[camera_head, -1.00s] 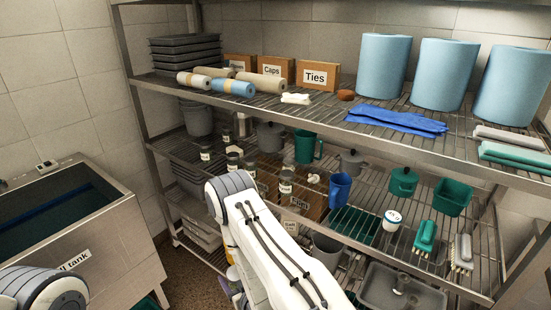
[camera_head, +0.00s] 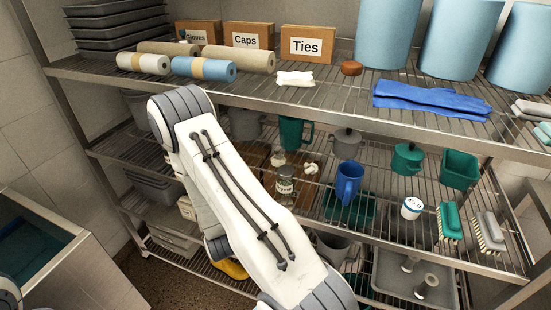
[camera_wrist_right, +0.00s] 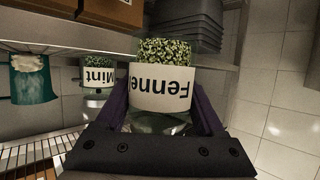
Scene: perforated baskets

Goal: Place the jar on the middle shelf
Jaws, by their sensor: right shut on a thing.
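In the right wrist view a jar labelled "Fennel" (camera_wrist_right: 163,88), with green contents, is between the purple fingers of my right gripper (camera_wrist_right: 160,108), which is shut on it. The picture is upside down there. A second jar labelled "Mint" (camera_wrist_right: 97,78) stands beyond it, to the left. In the head view my right arm covers part of the rack, and the gripper and held jar are hidden. The middle shelf (camera_head: 395,232) carries another labelled jar (camera_head: 284,188) beside my arm. My left gripper is out of view.
The upper shelf has boxes (camera_head: 307,45), rolls (camera_head: 203,69) and blue gloves (camera_head: 430,99). A tank (camera_head: 50,270) stands at the lower left.

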